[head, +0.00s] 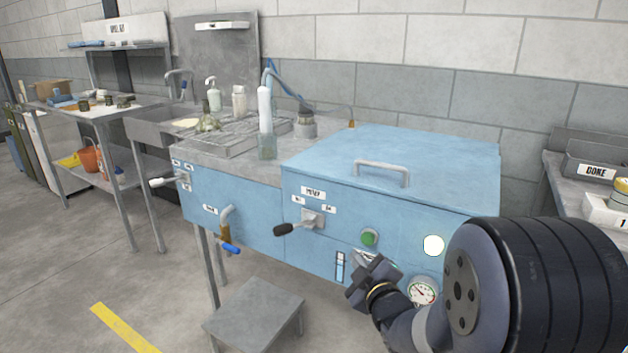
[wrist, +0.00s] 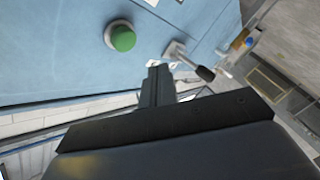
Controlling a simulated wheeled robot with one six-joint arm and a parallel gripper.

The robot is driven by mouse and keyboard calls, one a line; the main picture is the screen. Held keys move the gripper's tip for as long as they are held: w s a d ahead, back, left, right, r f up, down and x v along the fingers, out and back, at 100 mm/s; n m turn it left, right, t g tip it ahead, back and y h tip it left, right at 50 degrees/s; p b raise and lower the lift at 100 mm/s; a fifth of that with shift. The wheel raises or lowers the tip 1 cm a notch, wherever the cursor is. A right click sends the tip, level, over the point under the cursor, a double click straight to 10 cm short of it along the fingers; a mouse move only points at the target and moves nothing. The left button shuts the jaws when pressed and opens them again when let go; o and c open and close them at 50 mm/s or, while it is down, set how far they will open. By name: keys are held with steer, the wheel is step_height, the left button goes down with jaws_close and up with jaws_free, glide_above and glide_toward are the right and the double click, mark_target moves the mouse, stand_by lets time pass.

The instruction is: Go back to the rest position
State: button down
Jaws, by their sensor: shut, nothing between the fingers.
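My gripper (head: 362,262) is at the front of the blue machine (head: 240,205), just below the green button (head: 369,238), with its fingers together and nothing between them. In the wrist view my gripper (wrist: 156,72) points at the blue panel, with the green button (wrist: 123,39) to its left and a black-handled lever (wrist: 204,73) to its right. I cannot tell whether the fingertips touch the panel. My arm covers the lower right of the head view.
A round white lamp (head: 433,245) and a gauge (head: 422,291) are on the panel close to my arm. The black lever (head: 284,229) and a blue-handled tap (head: 230,247) stick out on the left. A grey step (head: 254,315) stands on the floor. A bin labelled DONE (head: 592,170) is right.

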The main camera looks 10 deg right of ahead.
steer(key=p, duration=0.2)
steer(key=shift+w+d+r+p, duration=0.25)
steer(key=shift+w+p, duration=0.1)
steer(key=shift+p, duration=0.05)
steer(key=shift+p, duration=0.8)
steer(key=s+a+b, duration=0.3)
steer(key=s, duration=0.2)
steer(key=shift+a+f, duration=0.25)
steer(key=shift+w, duration=0.15)
steer(key=w+d+b, duration=0.1)
steer(key=w, duration=0.1)
steer(key=w+d, duration=0.2)
steer(key=shift+w+d+f+b, duration=0.15)
steer(key=shift+w+f+b, duration=0.1)
steer(key=shift+b, duration=0.15)
